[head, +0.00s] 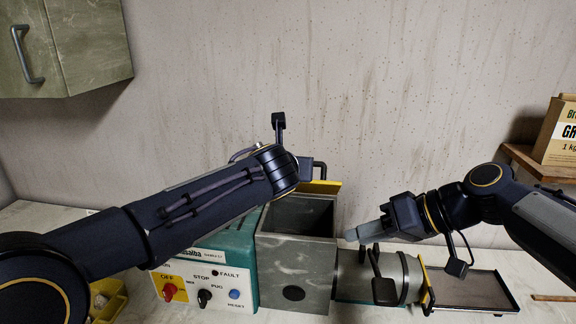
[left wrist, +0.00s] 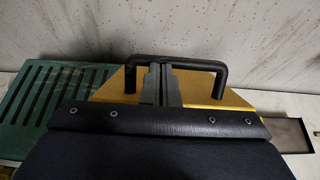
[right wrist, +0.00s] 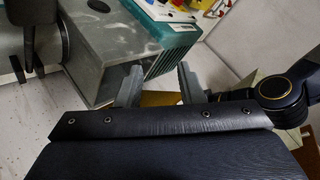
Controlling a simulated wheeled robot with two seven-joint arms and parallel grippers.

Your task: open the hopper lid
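The hopper (head: 293,262) is a grey box on the right end of the teal machine (head: 236,250). Its top is uncovered and its dark inside shows. The yellow lid (head: 322,187) stands raised at the hopper's back edge. Its black handle (head: 319,168) shows above it and crosses the left wrist view (left wrist: 180,60). My left gripper (left wrist: 160,84) has its fingers together on the handle's bar; in the head view the forearm hides most of it. My right gripper (right wrist: 160,85) is open and empty, beside the hopper's right top edge in the head view.
A grey cylinder with a yellow flange (head: 424,285) and a dark tray (head: 470,287) extend right of the hopper. Red, black and blue controls (head: 206,297) are on the machine's front. A wall cabinet (head: 75,45) is at upper left; a shelf with a box (head: 556,140) is at right.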

